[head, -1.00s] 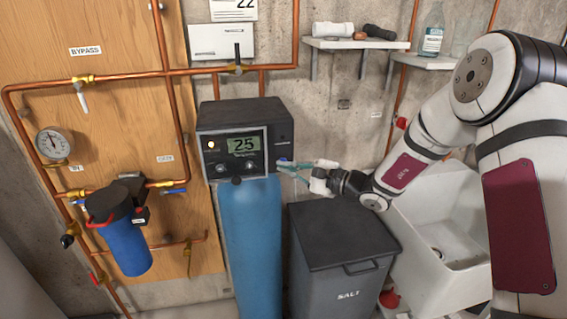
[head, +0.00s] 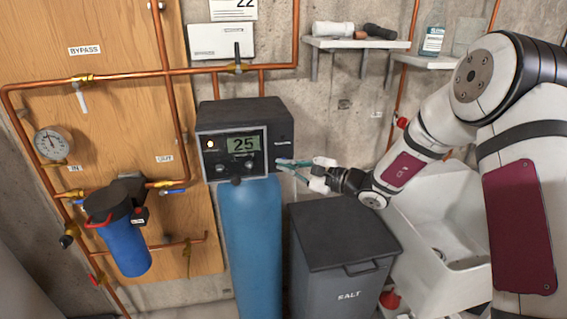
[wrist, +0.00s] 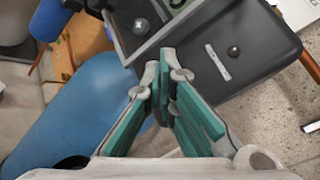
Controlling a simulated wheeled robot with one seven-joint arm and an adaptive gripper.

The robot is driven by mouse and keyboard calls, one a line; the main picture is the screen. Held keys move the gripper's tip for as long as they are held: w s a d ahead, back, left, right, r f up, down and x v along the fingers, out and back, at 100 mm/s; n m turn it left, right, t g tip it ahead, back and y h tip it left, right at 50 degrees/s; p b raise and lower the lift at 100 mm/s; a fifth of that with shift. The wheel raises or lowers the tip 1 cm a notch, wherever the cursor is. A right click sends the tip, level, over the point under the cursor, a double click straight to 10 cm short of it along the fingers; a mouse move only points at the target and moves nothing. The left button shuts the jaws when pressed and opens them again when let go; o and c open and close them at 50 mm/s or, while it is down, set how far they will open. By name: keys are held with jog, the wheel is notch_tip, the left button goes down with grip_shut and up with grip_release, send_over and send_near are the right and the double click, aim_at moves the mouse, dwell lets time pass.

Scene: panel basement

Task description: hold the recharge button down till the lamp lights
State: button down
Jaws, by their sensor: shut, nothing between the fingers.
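The control head (head: 245,115) is a dark box on a blue tank (head: 252,240), with a display reading 25. A small round lamp (head: 210,144) left of the display looks pale warm yellow. My gripper (head: 280,163) is shut and empty, its fingertips at the lower right of the front face, beside the display frame. In the wrist view the closed green-grey fingers (wrist: 165,62) reach the dark face. A round dark stud (wrist: 234,51) sits by a pale label (wrist: 217,62), clear of the fingers. The face under the fingertips is hidden; I cannot tell whether they press the recharge button.
A lidded salt bin (head: 345,240) stands below my gripper, with a white sink (head: 440,225) to its right. Copper pipes (head: 110,78) and a blue filter (head: 125,240) are at the left. A shelf (head: 355,43) with small items is above.

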jog(key=shift+w+a, duration=0.15)
jog(key=shift+w, duration=0.25)
dwell(0.4)
dwell(2.9)
jog(key=shift+s+d+p, duration=0.25)
jog(key=shift+s+p, duration=0.15)
jog(key=shift+s, duration=0.45)
jog(key=s+p, duration=0.1)
jog(key=s, duration=0.1)
jog(key=s+d+p, duration=0.1)
jog(key=s+p, duration=0.1)
jog(key=shift+s+d, duration=0.2)
jog(key=shift+s, duration=0.2)
